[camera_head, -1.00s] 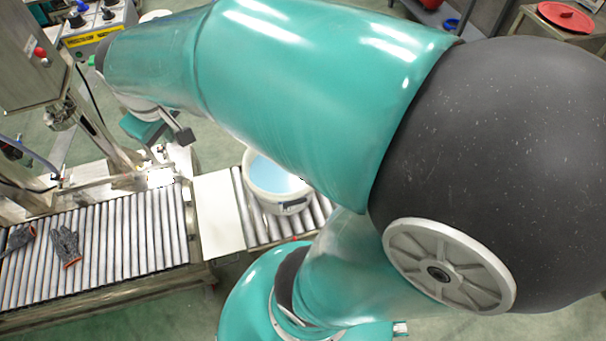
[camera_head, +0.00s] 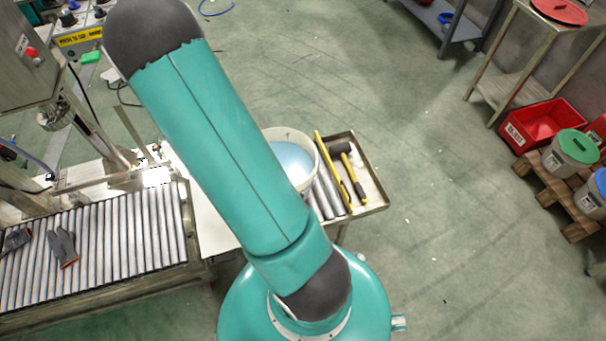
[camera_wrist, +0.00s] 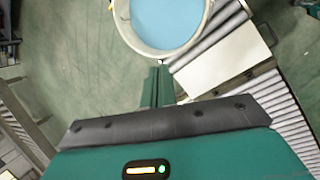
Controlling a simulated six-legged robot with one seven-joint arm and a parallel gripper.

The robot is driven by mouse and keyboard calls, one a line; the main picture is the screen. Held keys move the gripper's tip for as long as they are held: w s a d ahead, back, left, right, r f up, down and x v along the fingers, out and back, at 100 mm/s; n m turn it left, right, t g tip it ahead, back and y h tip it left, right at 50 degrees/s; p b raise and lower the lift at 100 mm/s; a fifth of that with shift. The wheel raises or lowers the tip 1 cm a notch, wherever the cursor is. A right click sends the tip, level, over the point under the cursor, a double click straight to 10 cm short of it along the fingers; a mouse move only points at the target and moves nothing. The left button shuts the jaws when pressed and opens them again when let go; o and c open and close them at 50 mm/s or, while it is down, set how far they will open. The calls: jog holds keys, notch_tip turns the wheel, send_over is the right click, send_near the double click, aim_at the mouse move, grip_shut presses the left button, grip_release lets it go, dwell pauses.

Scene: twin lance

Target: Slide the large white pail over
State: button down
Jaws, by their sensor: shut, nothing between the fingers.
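The large white pail (camera_head: 313,152) stands upright on a short roller section, with a pale blue surface inside. In the head view my arm covers its left side. In the wrist view the pail (camera_wrist: 161,51) is at the top centre, cut by the frame's upper edge. My gripper (camera_wrist: 159,70) is shut and empty, with its fingertips just below the pail's near rim in the picture. I cannot tell whether they touch it. In the head view my gripper is hidden behind my arm.
A yellow level (camera_head: 332,168) and a hammer (camera_head: 353,180) lie on the right of the roller section. A pale plate (camera_head: 217,222) links it to the longer conveyor (camera_head: 95,245) with gloves. A red crate (camera_head: 541,128) and lidded buckets stand far right. The central floor is clear.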

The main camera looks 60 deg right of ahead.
jog(key=s+d+f+n+g+h, duration=0.1)
jog(key=s+d+f, duration=0.1)
jog(key=d+f, duration=0.5)
jog(key=s+d+f+n+g, duration=0.2)
jog(key=f, duration=0.9)
jog(key=n+g+h, duration=0.1)
jog(key=n, duration=0.2)
send_near(311, 171)
jog(key=w+a+f, duration=0.1)
jog(key=w+a, duration=0.1)
jog(key=x, duration=0.9)
jog(key=shift+s+d+f, duration=0.1)
jog(key=shift+s+f, duration=0.05)
jog(key=shift+f, duration=0.25)
jog(key=shift+s+d, duration=1.45)
jog(key=shift+d, duration=0.05)
